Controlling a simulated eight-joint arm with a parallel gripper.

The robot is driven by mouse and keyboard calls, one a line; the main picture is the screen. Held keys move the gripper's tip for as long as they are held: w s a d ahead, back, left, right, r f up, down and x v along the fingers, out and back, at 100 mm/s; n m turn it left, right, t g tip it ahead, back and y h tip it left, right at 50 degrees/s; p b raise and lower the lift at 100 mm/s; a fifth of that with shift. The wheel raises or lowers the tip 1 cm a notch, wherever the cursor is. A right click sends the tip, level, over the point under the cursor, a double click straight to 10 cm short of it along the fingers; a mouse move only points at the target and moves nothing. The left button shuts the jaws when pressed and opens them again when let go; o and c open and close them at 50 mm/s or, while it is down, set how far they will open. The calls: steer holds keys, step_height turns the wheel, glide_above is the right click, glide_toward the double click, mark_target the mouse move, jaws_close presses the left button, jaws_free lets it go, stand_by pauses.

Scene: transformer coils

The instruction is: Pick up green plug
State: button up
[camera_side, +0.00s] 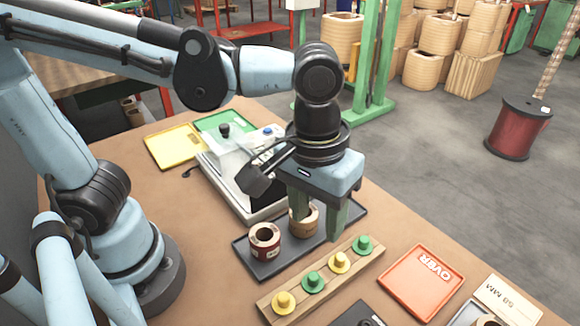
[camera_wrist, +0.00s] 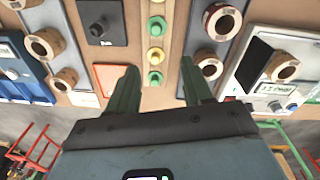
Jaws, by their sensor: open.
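A wooden strip (camera_side: 322,290) on the table carries a row of green and yellow plugs, alternating. One green plug (camera_side: 363,245) stands at its far right end and another green plug (camera_side: 313,283) sits between two yellow plugs. My gripper (camera_side: 320,222) is open, its fingers pointing down, above and left of the far end of the strip. In the wrist view, the end green plug (camera_wrist: 154,78) appears between the two spread fingers, with a yellow plug (camera_wrist: 156,56) and the other green plug (camera_wrist: 157,25) beyond. I see nothing held between the fingers.
A dark tray (camera_side: 282,262) holds a red coil (camera_side: 265,240) and a tan coil (camera_side: 304,220), the latter partly behind my fingers. An orange tray (camera_side: 425,282) marked OVER lies right of the strip. A grey-white device (camera_side: 222,175) and yellow and green trays stand behind.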

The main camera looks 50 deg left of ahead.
steer(key=s+d, duration=0.1)
steer(key=d, duration=0.1)
glide_above(314, 276)
step_height(314, 276, down, 7)
steer(key=shift+s+d+r, duration=0.15)
steer(key=shift+w+a+f, duration=0.1)
steer(key=shift+f, duration=0.75)
steer(key=shift+w+a+f, duration=0.1)
steer(key=shift+f, duration=1.7)
jaws_close()
